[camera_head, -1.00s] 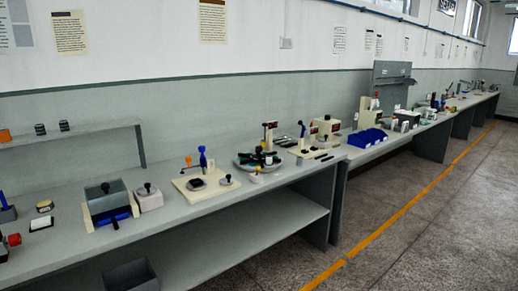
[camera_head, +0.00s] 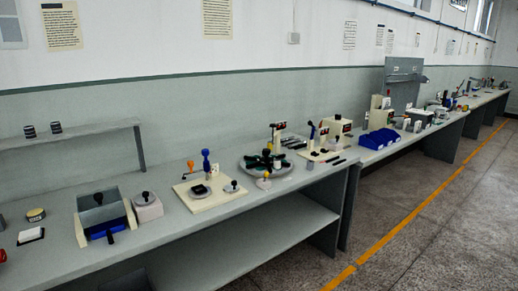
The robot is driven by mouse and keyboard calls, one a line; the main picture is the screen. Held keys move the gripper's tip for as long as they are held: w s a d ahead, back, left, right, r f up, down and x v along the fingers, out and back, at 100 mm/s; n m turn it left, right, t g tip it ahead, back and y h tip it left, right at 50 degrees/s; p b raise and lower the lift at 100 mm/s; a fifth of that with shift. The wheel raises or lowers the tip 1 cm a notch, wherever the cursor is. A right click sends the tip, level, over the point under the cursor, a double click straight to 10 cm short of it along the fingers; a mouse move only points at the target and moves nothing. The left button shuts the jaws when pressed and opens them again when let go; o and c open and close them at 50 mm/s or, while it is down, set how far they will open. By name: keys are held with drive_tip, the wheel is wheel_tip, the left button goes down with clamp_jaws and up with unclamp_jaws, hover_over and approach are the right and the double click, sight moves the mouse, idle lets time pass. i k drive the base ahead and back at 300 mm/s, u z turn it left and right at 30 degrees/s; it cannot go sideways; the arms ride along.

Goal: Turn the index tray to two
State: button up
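The index tray (camera_head: 281,172) looks like the round grey disc lying flat on the long bench, right of the middle. Dark pieces (camera_head: 262,160) stand on it, and a small white block with a yellow-orange knob (camera_head: 264,180) sits at its front edge. Any numbers or marks on the tray are too small to read, so its position cannot be told. My gripper and arm are not in view.
The long grey bench (camera_head: 180,234) runs from lower left to far right. A cream board with a blue-handled post (camera_head: 207,166) stands left of the tray, blue bins (camera_head: 378,139) to the right. The floor (camera_head: 430,228) along the bench is clear.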

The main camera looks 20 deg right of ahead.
sight(267, 157)
drive_tip(key=z, duration=0.1)
drive_tip(key=i, duration=0.95)
drive_tip(key=z, duration=0.45)
